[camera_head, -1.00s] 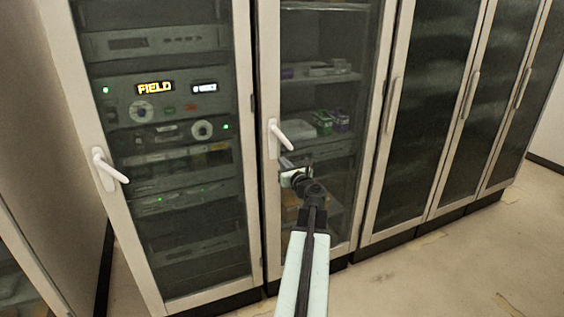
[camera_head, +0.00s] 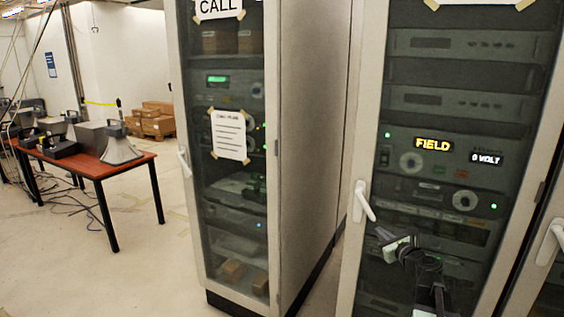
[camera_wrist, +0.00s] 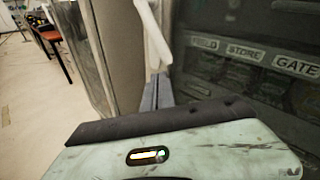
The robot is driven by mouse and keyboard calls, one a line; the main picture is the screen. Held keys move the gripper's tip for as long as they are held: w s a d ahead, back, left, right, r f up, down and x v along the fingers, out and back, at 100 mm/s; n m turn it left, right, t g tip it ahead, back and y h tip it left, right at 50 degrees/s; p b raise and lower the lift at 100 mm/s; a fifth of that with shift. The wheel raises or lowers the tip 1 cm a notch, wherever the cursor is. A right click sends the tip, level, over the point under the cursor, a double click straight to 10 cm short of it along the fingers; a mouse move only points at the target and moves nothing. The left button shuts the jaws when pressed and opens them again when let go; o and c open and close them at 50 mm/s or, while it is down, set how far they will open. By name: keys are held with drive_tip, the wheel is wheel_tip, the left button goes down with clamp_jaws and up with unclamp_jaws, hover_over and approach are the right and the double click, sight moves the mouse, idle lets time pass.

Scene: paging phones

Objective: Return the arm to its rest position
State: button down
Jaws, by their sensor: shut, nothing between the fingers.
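My arm shows at the lower right of the head view, in front of the FIELD cabinet (camera_head: 440,120). My gripper (camera_head: 382,236) points left, below and just right of that cabinet's white door handle (camera_head: 364,203). In the wrist view my gripper (camera_wrist: 157,82) has its grey fingers together with nothing between them. The white handle (camera_wrist: 153,35) stands beyond the fingertips there; I cannot tell whether they touch it.
A CALL cabinet (camera_head: 318,120) stands left, with a narrow gap between the two cabinets. A red-brown table (camera_head: 130,165) holds horn loudspeakers and boxes at far left. Cardboard boxes (camera_head: 152,122) stand on a pallet behind. Open floor (camera_head: 110,270) lies at lower left.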

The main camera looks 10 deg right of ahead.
drive_tip(key=s+a+f+n+g+y+p, duration=0.1)
drive_tip(key=a+f+n+g+y, duration=0.25)
drive_tip(key=a+n, duration=0.9)
drive_tip(key=s+a+f+n+g+y+p, duration=0.15)
drive_tip(key=a+f+n+g, duration=0.3)
drive_tip(key=a, duration=1.75)
drive_tip(key=s+a+f+n+g+h, duration=0.2)
drive_tip(key=s+a+f+n+g, duration=0.2)
drive_tip(key=s+f+n+g, duration=0.25)
drive_tip(key=s+d+f+n+g+h, duration=0.2)
drive_tip(key=s+d+n+h, duration=0.2)
drive_tip(key=s+d+n, duration=0.5)
drive_tip(key=shift+s+f, duration=0.4)
drive_tip(key=shift+s, duration=0.2)
drive_tip(key=shift+d, duration=0.1)
